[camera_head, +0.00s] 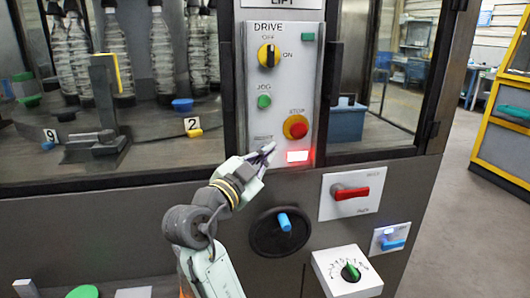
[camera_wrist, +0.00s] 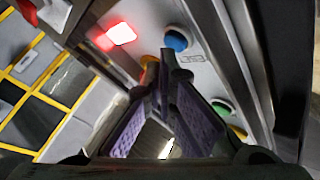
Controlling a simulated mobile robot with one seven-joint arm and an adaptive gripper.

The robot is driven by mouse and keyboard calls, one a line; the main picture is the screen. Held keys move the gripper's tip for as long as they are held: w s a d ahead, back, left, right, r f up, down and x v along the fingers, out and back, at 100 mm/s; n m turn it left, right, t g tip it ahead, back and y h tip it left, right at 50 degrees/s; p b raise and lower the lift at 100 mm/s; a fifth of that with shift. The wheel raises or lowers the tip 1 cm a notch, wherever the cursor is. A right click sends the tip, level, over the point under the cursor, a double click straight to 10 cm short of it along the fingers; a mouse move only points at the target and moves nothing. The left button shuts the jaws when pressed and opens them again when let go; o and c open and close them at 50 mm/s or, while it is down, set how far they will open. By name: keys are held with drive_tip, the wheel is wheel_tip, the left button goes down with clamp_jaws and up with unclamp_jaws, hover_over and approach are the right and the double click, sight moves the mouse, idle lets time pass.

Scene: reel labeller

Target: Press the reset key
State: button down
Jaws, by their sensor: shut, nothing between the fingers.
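The reset key is a round blue button (camera_wrist: 177,40) in the wrist view, beside a small label plate on the grey drive panel (camera_head: 283,70). In the head view my gripper hides the key, and only part of its label shows above the fingers. My gripper (camera_head: 268,148) is shut and empty, in front of the panel's lower left. In the wrist view its closed fingertips (camera_wrist: 174,74) point toward the panel, just below the blue button in the picture. I see a gap in the picture there, but cannot tell the depth to the panel.
A lit red lamp (camera_head: 298,156) is right of my fingertips. The red stop button (camera_head: 295,127) is just above, with the green jog button (camera_head: 264,101) and the drive switch (camera_head: 268,55) higher. A handwheel (camera_head: 279,232) and red-handled switch (camera_head: 351,192) are below.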

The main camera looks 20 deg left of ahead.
drive_tip(key=shift+w+a, duration=0.25)
drive_tip(key=shift+w, duration=0.1)
idle(0.6)
drive_tip(key=shift+s, duration=0.1)
drive_tip(key=shift+s+d+b, duration=0.3)
drive_tip(key=shift+s+d, duration=0.2)
drive_tip(key=shift+s, duration=0.1)
drive_tip(key=shift+s, duration=0.1)
drive_tip(key=s+d, duration=0.1)
drive_tip(key=s, duration=0.1)
drive_tip(key=s+d, duration=0.1)
drive_tip(key=s, duration=0.1)
drive_tip(key=shift+d+b, duration=0.3)
drive_tip(key=shift+d, duration=0.1)
drive_tip(key=shift+a, duration=0.1)
idle(0.6)
